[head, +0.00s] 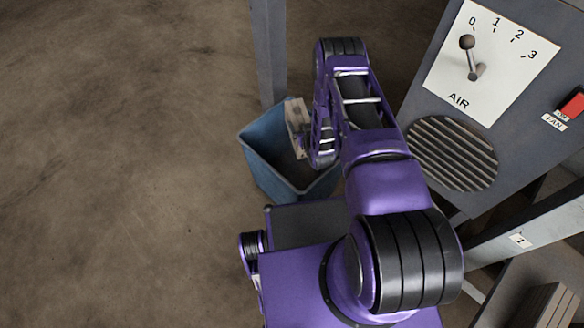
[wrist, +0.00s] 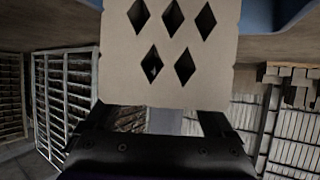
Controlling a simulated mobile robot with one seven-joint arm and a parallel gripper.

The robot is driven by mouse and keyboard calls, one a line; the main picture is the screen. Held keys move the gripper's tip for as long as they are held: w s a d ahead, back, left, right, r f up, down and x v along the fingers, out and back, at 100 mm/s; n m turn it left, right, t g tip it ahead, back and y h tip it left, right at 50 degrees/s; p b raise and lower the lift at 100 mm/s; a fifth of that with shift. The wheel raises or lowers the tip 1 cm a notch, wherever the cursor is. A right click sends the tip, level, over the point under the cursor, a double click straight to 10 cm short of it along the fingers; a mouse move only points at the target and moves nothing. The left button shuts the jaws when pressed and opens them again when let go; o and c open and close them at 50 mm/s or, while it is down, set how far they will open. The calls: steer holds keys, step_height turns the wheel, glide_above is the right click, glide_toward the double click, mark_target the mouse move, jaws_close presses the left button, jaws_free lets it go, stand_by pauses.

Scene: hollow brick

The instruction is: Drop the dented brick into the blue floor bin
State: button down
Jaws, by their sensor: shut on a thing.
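The blue floor bin (head: 262,165) stands on the floor left of the machine, open at the top. My gripper (head: 309,135) is over the bin's opening, partly hidden behind my own arm. It is shut on a pale brick (head: 295,116), which shows in the head view over the bin's far side. In the wrist view the brick (wrist: 216,72) is beige with several diamond-shaped holes, and the dark jaws of my gripper (wrist: 158,118) are below it. A blue part of the bin (wrist: 268,14) shows at the upper right there. I cannot make out a dent.
A grey post (head: 270,50) rises just behind the bin. A grey machine panel (head: 405,125) with an AIR lever (head: 472,58), a red fan switch (head: 573,104) and a round vent (head: 452,153) stands to the right. The floor (head: 120,150) on the left is clear.

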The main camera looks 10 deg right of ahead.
steer(key=shift+w+f+b, duration=0.1)
steer(key=shift+f+b, duration=1.75)
steer(key=shift+f, duration=0.8)
